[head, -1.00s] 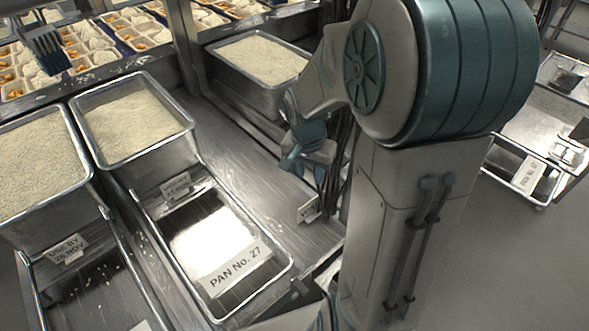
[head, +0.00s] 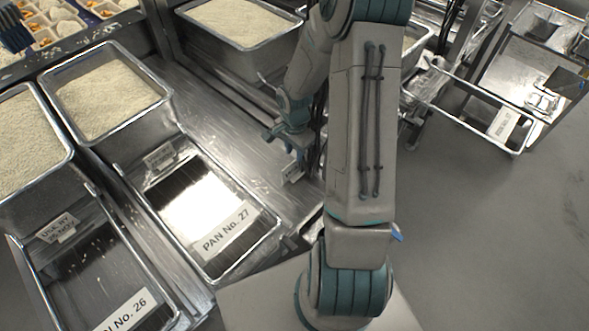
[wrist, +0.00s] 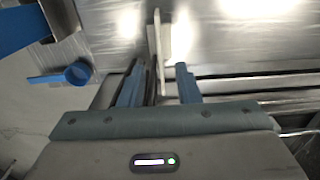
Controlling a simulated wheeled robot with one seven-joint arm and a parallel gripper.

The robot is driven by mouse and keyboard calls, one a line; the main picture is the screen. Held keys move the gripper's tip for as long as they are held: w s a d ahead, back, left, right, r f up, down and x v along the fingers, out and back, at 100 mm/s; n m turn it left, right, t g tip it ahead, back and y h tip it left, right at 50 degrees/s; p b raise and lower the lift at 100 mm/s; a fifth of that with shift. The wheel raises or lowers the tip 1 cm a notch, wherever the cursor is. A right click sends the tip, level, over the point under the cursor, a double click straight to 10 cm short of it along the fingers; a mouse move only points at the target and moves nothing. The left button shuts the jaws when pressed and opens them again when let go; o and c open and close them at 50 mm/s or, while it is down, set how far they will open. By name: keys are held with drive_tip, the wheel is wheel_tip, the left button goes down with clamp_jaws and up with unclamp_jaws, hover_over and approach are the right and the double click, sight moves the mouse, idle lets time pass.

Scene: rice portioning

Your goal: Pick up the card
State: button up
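A small white card (head: 292,172) stands on the steel counter below my gripper (head: 290,143) in the head view; its print is too small to read. In the wrist view the card (wrist: 160,45) shows nearly edge-on, just ahead of and between the fingertips. My gripper (wrist: 160,68) is open, one blue finger on each side of the card's near end. I cannot tell whether either finger touches the card.
Rice pans (head: 105,95) stand on the left and a further rice pan (head: 240,25) is at the back. Shallow trays hold cards reading PAN No. 27 (head: 226,229) and No. 26 (head: 125,310). A steel cart (head: 500,95) stands right. A blue scoop (wrist: 76,74) lies left in the wrist view.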

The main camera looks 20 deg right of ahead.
sight(295, 161)
drive_tip(key=shift+d+f+p, duration=0.1)
drive_tip(key=shift+f+p, duration=0.4)
drive_tip(key=shift+f, duration=2.6)
drive_tip(key=shift+f+b, duration=0.25)
drive_tip(key=shift+b, duration=0.2)
clamp_jaws()
